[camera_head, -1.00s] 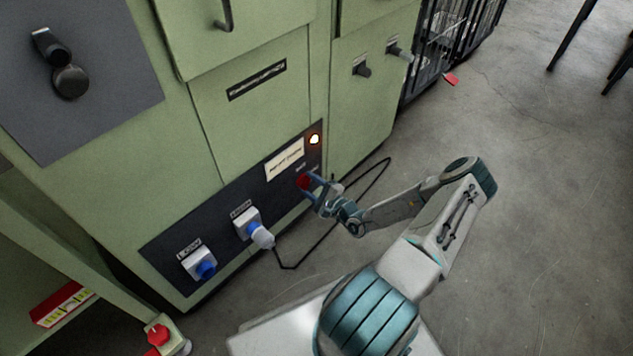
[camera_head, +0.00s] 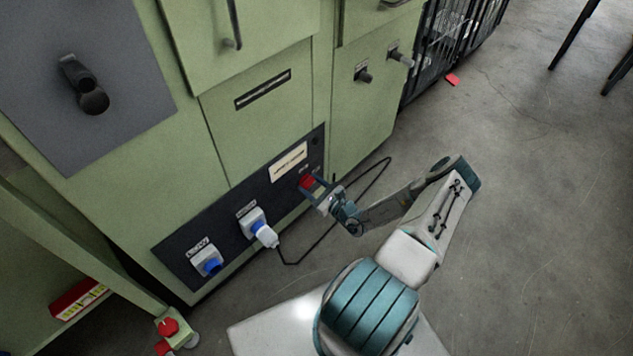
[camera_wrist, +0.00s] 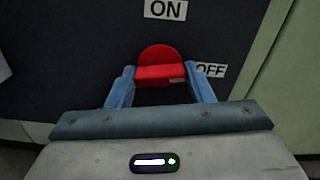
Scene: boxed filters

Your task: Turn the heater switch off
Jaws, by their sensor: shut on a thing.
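The heater switch is a red rotary knob (camera_wrist: 160,65) on the dark panel of the green cabinet. In the wrist view its grip bar lies horizontal between my fingers, with an ON label (camera_wrist: 166,9) above and an OFF label (camera_wrist: 211,70) to the right. My gripper (camera_wrist: 160,84) is shut on the bar, one blue finger at each end. In the head view my gripper (camera_head: 316,188) meets the red knob (camera_head: 306,181) at the panel's right part. The indicator lamp (camera_head: 315,141) above it is dark.
Two sockets with blue parts sit lower left on the dark panel (camera_head: 180,245); a white plug (camera_head: 267,236) with a black cable is in one. The cable loops near my arm. Open concrete floor lies to the right.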

